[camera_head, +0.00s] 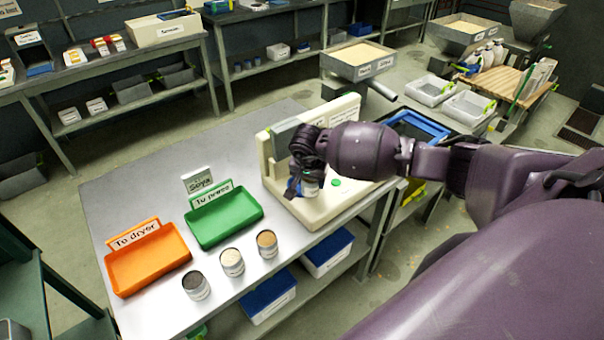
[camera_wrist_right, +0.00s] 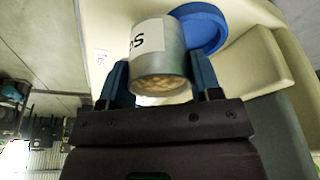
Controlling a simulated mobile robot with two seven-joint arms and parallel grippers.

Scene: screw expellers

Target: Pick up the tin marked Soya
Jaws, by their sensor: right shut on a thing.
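My right gripper (camera_head: 305,185) is over the cream bench device (camera_head: 312,208). In the right wrist view my right gripper (camera_wrist_right: 160,76) has its two blue fingers on either side of a metal tin (camera_wrist_right: 160,58) and is shut on it. The tin holds pale yellowish pieces, and its white label shows only part of a word, with an S. In the head view only the lower part of the tin (camera_head: 311,187) shows beneath the gripper. I cannot tell whether it touches the device. My left gripper is not in view.
Three other tins (camera_head: 196,285) (camera_head: 232,262) (camera_head: 267,244) stand along the front of the metal table. Beside them are an orange "To dryer" tray (camera_head: 150,283) and a green "To press" tray (camera_head: 230,238). A small Soya card (camera_head: 199,180) stands behind the green tray.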

